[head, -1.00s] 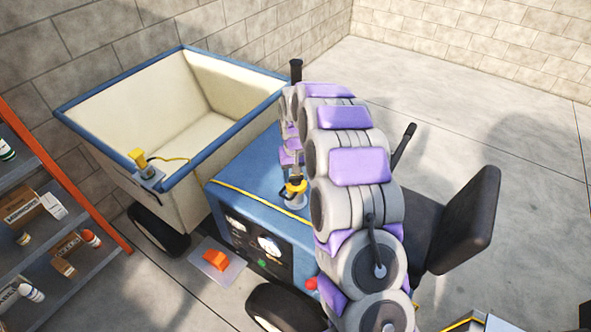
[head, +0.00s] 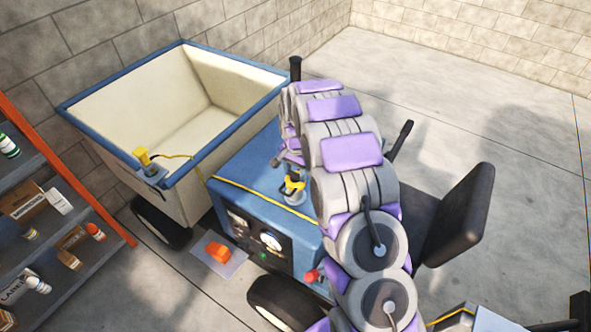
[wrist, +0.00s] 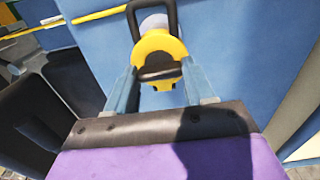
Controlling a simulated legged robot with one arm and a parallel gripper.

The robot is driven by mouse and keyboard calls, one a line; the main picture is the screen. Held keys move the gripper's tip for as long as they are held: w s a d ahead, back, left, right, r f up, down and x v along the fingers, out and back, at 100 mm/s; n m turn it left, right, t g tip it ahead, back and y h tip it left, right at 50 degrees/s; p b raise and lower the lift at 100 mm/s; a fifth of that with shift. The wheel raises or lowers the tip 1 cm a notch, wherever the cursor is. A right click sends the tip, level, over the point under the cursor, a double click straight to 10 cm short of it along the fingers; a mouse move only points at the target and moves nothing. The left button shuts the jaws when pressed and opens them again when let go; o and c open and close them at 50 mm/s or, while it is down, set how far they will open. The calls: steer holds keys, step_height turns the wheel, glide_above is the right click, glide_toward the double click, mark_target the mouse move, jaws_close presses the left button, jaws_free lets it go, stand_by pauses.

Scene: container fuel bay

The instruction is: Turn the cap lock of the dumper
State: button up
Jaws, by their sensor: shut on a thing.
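The dumper has a blue body (head: 255,172) with a cream, blue-rimmed skip behind it. Its yellow cap lock (head: 294,185) sits on a pale neck on top of the blue body, beside my arm. In the wrist view the yellow cap lock (wrist: 159,45) has a dark middle and a black loop handle standing beyond it. My gripper (wrist: 161,66) has its two blue-grey fingers on either side of the yellow part, shut on it. In the head view my arm's end is over the cap, and the fingers are hard to make out.
A yellow-topped fixture (head: 143,158) with a yellow cord is on the skip's near rim. A black seat (head: 468,208) and lever stand right of my arm. A shelf (head: 60,245) with boxes and bottles is at left. An orange object (head: 217,251) lies on a floor plate.

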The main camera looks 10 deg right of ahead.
mark_target(295, 173)
stand_by(0.4)
steer(key=o, duration=1)
steer(key=shift+a, duration=0.1)
steer(key=shift+o, duration=0.2)
steer(key=shift+r, duration=0.1)
step_height(295, 173, up, 17)
steer(key=p, duration=0.1)
steer(key=shift+r, duration=0.1)
